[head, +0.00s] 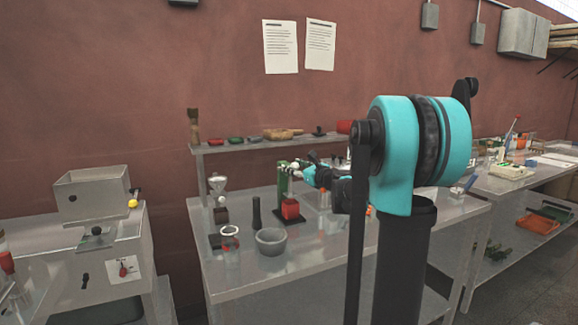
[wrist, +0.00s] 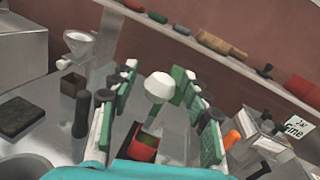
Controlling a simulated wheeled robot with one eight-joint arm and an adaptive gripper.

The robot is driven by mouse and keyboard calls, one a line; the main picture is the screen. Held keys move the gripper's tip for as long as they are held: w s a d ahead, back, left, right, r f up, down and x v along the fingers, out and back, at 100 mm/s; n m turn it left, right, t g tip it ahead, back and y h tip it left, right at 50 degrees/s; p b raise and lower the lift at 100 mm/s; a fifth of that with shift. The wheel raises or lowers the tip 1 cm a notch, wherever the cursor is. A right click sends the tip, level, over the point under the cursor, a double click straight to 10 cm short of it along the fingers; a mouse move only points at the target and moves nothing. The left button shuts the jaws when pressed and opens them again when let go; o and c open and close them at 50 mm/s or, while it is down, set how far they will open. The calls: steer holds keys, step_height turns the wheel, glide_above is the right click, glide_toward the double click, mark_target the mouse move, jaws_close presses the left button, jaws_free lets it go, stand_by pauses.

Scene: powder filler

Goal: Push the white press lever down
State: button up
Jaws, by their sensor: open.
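The white press lever shows in the wrist view as a rounded white knob (wrist: 160,86) between my fingers. My gripper (wrist: 160,74) is open, with one green-padded finger on each side of the knob; I cannot tell whether either touches it. The green press (wrist: 179,78) stands just behind the knob. In the head view the press (head: 282,179) stands on the middle table, and my gripper (head: 302,171) reaches it from the right. A red cup (head: 291,209) sits at its base and shows below the knob in the wrist view (wrist: 145,150).
A grey mortar (head: 271,242), a black pestle (head: 256,212), a red-banded jar (head: 230,238) and a funnel stand (head: 219,190) are left of the press. A raised shelf (head: 240,145) runs behind. A "Fine" label card (wrist: 296,126) is at the right.

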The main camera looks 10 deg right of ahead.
steer(key=x, duration=0.3)
steer(key=shift+w, duration=0.1)
jaws_close()
stand_by(0.4)
